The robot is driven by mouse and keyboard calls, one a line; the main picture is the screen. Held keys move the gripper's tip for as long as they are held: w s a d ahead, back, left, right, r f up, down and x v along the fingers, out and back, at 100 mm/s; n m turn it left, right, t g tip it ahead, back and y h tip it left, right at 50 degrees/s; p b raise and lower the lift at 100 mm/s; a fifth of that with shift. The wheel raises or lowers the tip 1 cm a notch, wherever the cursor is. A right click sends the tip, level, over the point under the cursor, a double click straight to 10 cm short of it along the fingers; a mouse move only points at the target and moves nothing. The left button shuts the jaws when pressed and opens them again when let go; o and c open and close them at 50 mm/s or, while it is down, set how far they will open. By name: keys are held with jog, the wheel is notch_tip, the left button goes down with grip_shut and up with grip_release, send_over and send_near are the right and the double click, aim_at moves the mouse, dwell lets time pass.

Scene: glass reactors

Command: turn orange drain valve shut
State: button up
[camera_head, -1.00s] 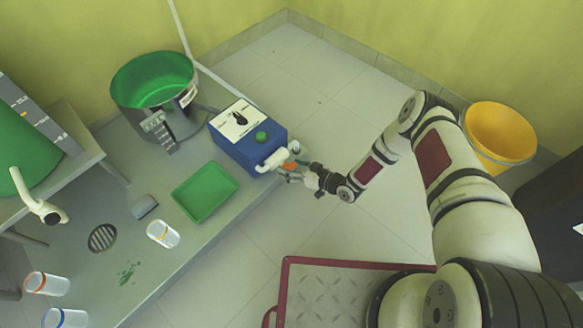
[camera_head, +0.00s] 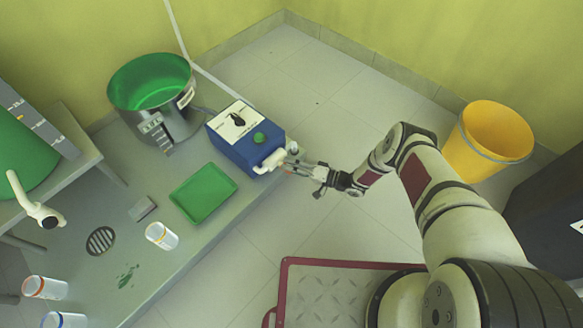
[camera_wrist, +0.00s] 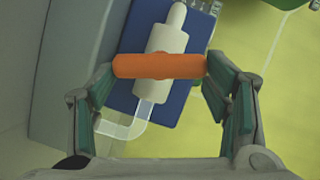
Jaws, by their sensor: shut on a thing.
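The orange drain valve handle (camera_wrist: 160,66) is a straight bar lying across the white valve body (camera_wrist: 168,38) in the wrist view, roughly at right angles to it. My gripper (camera_wrist: 158,75) is shut on the handle, one finger at each end of the bar. In the head view my gripper (camera_head: 292,168) reaches from the right to the white valve (camera_head: 270,161) on the front of the blue box (camera_head: 224,147). The fingers hide most of the handle there. A clear bent tube (camera_wrist: 125,130) hangs below the valve body.
The blue box stands at the bench (camera_head: 180,255) edge, beside a green tray (camera_head: 203,192) and a pot with a green interior (camera_head: 150,80). A white cup (camera_head: 161,236) stands nearby. A yellow bucket (camera_head: 490,140) is on the floor at right. Floor before the box is clear.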

jog(key=shift+f+m+y, duration=0.15)
jog(key=shift+m+y, duration=0.25)
jog(key=shift+m, duration=0.5)
jog(key=o, duration=1.2)
jog(key=shift+c, duration=0.2)
jog(key=shift+d, duration=0.1)
jog(key=v, duration=1.2)
